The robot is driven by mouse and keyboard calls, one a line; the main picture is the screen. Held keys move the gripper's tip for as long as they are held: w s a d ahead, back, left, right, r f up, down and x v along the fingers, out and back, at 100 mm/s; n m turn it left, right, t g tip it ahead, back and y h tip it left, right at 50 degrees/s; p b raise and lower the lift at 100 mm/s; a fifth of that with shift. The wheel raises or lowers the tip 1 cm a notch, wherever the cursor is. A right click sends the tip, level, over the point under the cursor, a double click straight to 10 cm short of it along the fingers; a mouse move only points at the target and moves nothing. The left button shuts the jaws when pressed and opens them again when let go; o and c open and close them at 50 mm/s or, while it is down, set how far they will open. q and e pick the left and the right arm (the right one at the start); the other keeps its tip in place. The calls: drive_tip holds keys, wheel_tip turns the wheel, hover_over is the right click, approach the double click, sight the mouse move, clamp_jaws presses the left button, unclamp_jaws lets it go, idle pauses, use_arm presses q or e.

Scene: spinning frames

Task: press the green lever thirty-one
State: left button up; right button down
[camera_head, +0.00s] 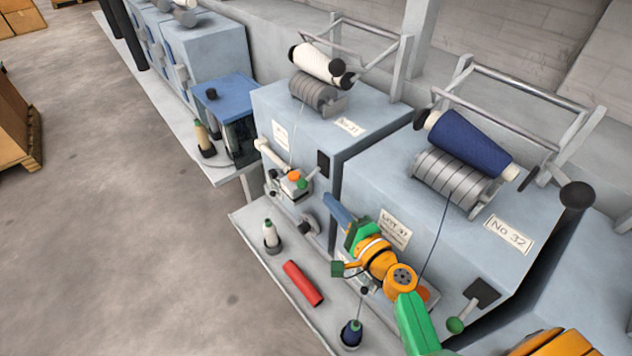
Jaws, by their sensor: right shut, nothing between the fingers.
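The green lever of machine No 31 (303,183) is a short rod with a green ball knob, under a small black plate on the front of the grey-blue machine marked No 31 (290,105). An orange round part sits just left of the knob. My right gripper (329,200) has slim blue fingers, shut and empty. In the picture its tips are just below and right of the knob, with a small gap; the depth between them is hard to tell. My left gripper is out of view.
Machine No 32 (400,170) stands at right with its own green lever (455,325) and a blue yarn cone (468,143).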

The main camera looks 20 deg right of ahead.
sight(302, 184)
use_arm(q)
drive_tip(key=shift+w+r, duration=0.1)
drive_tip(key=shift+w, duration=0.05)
use_arm(e)
drive_tip(key=x, duration=0.6)
drive_tip(key=shift+w, duration=0.35)
drive_tip(key=shift+w+a, duration=0.1)
drive_tip(key=shift+a, duration=0.1)
